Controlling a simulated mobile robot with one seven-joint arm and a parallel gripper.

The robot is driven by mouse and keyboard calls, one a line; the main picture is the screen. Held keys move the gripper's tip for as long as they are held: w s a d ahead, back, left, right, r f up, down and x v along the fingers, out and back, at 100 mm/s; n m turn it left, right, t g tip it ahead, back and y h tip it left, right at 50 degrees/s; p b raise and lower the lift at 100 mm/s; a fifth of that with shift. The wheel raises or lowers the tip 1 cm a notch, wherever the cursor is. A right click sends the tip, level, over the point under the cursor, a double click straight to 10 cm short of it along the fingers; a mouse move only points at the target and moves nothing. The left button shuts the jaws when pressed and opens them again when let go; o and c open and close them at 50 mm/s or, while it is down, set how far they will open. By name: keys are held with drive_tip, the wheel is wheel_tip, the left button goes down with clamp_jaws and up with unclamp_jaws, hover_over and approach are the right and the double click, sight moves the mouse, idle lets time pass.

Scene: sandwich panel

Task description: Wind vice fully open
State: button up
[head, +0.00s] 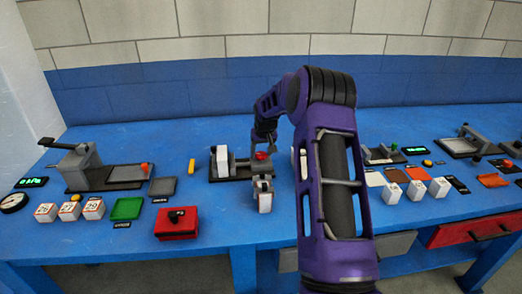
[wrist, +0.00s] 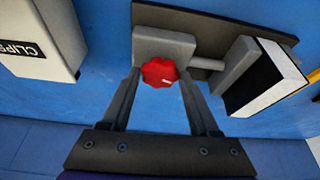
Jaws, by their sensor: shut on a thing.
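The vice sits near the middle of the blue bench on a dark base (head: 240,176). In the wrist view, a grey end block (wrist: 165,45) carries a red lobed knob (wrist: 159,72). A pale rod (wrist: 207,63) runs from that block to a grey jaw (wrist: 238,70). A white and black block (wrist: 268,78) is against or very close to this jaw; any gap is hard to tell. My gripper (wrist: 160,75) has one finger on each side of the knob and is shut on it. In the head view the knob (head: 262,156) shows below my wrist.
A white box marked CLIPS (wrist: 35,35) stands beside the vice. A yellow piece (head: 192,167) lies left of it. A small grey and white item (head: 263,195) is in front. Trays, a red box (head: 176,223) and numbered blocks (head: 69,211) fill the left bench.

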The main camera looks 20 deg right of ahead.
drive_tip(key=n+y, duration=0.1)
drive_tip(key=n, duration=0.1)
drive_tip(key=n+y+p, duration=0.1)
drive_tip(key=n, duration=0.1)
drive_tip(key=shift+d+n, duration=0.2)
drive_tip(key=shift+n, duration=0.1)
drive_tip(key=n, duration=0.2)
drive_tip(key=n+y, duration=0.1)
drive_tip(key=n, duration=0.1)
drive_tip(key=shift+w+d+n+g+y, duration=0.1)
drive_tip(key=shift+d+n+g+y, duration=0.05)
drive_tip(key=shift+n+g+y, duration=0.15)
drive_tip(key=n+g+y, duration=0.1)
drive_tip(key=n, duration=0.2)
drive_tip(key=shift+w+n, duration=0.1)
drive_tip(key=shift+n, duration=0.2)
drive_tip(key=n+g+p, duration=0.1)
drive_tip(key=n, duration=0.2)
drive_tip(key=shift+d+n+y, duration=0.1)
drive_tip(key=shift+n+y, duration=0.2)
drive_tip(key=shift+n+g, duration=0.3)
drive_tip(key=shift+n, duration=0.1)
drive_tip(key=o, duration=1.4)
drive_tip(key=shift+c, duration=0.2)
drive_tip(key=shift+w+r, duration=0.1)
drive_tip(key=shift+r, duration=0.05)
